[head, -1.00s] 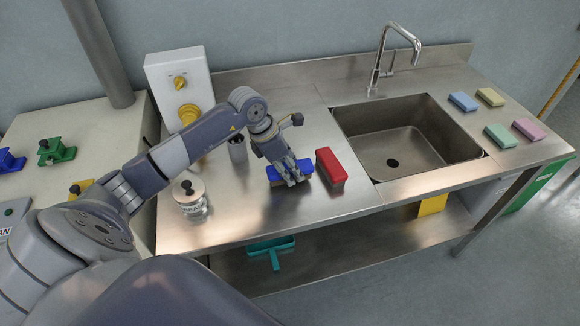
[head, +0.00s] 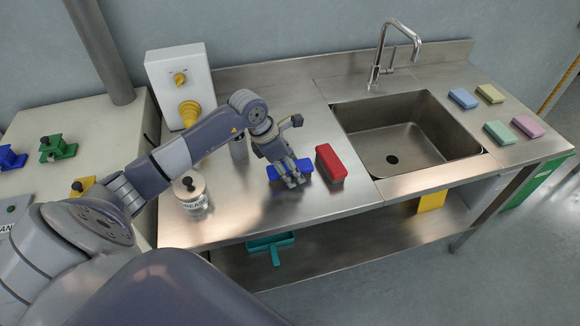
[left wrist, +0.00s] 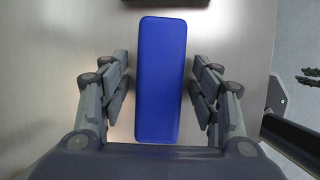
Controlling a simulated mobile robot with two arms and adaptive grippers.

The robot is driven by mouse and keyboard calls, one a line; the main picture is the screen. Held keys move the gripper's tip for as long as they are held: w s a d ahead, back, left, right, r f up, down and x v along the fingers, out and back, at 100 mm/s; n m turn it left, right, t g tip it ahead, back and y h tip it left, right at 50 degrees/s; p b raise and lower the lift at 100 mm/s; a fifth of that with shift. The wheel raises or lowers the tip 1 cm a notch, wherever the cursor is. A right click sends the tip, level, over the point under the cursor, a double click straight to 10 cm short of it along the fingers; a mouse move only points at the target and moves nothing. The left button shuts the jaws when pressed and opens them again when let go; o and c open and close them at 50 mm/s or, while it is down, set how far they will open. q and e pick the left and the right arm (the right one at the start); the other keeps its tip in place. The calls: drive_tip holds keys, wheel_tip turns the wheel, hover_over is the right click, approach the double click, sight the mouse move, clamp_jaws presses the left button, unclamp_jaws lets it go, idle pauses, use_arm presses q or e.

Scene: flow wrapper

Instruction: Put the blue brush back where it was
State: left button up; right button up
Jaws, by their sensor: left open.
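The blue brush (head: 275,172) lies on the steel counter, left of the red brush. My left gripper (head: 291,178) is over it and hides its middle in the head view. In the left wrist view the blue brush (left wrist: 160,80) lies lengthwise between the two open fingers (left wrist: 160,92), with a visible gap on each side.
A red brush (head: 331,162) lies just right of the blue one. A labelled jar (head: 193,197) stands at the counter's left front. The sink basin (head: 405,140) is to the right, with several sponges (head: 497,133) beyond it. The counter's front strip is clear.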

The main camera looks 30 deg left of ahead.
use_arm(q)
drive_tip(key=b+v, duration=0.2)
drive_tip(key=v, duration=0.8)
drive_tip(key=shift+s+a+r, duration=0.1)
drive_tip(key=shift+r, duration=0.25)
drive_tip(key=shift+s+a+r+b, duration=0.1)
drive_tip(key=shift+s+r+b, duration=0.2)
drive_tip(key=shift+r, duration=0.35)
drive_tip(key=shift+f, duration=0.1)
